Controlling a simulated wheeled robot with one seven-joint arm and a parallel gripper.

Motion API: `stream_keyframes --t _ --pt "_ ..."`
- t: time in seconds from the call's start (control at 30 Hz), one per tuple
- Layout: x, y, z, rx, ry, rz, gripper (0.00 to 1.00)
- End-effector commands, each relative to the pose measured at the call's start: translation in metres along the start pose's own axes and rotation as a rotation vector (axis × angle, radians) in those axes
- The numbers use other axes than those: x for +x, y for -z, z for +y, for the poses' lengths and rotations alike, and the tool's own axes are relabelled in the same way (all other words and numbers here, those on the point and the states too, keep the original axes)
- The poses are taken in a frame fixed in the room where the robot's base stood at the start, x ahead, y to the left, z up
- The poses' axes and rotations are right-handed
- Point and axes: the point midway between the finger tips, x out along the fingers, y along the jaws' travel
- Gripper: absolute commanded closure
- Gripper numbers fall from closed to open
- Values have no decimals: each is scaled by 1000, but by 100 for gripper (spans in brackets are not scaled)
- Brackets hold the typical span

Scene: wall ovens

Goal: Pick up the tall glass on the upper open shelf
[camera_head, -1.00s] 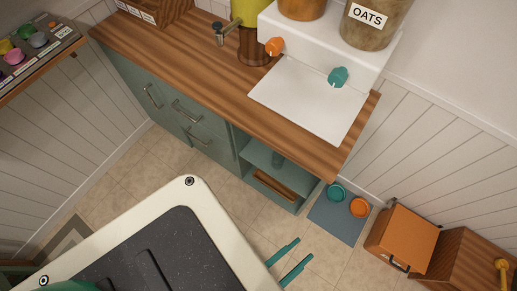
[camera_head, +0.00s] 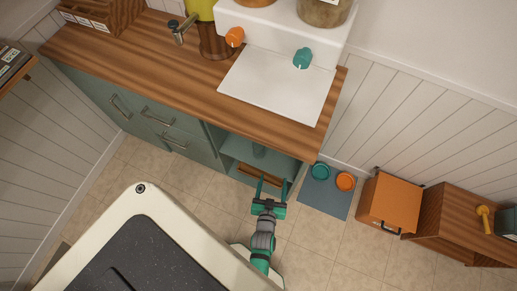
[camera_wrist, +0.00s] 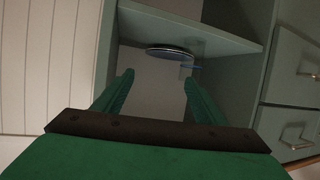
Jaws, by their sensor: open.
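The tall glass (camera_head: 259,150) is a small dark teal shape on the upper shelf of the open cabinet section (camera_head: 240,152). In the wrist view, which looks upside down, a round dark disc with a pale blue edge, seemingly the glass's base (camera_wrist: 170,53), sits against the shelf board (camera_wrist: 205,32). The glass's clear walls are hard to make out. My gripper (camera_head: 271,184) is open and empty in front of the cabinet's opening, pointing in. In the wrist view its two green fingers (camera_wrist: 158,80) frame the space just short of the disc.
A brown wooden tray (camera_head: 246,176) lies in the lower compartment. Drawers (camera_head: 160,125) adjoin the opening. The wooden countertop (camera_head: 185,82) overhangs above. Pet bowls on a blue mat (camera_head: 325,198) and an orange box (camera_head: 390,203) stand on the floor to the right.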

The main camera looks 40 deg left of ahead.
Motion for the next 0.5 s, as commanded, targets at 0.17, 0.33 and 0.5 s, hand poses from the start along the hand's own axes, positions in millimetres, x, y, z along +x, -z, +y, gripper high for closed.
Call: stream_keyframes --t 0.17,0.33,0.5 --pt "68 -9 -42 -27 88 -18 35" --pt "102 -13 -70 -39 133 -34 35" --pt "119 -13 -81 -43 148 -38 35"
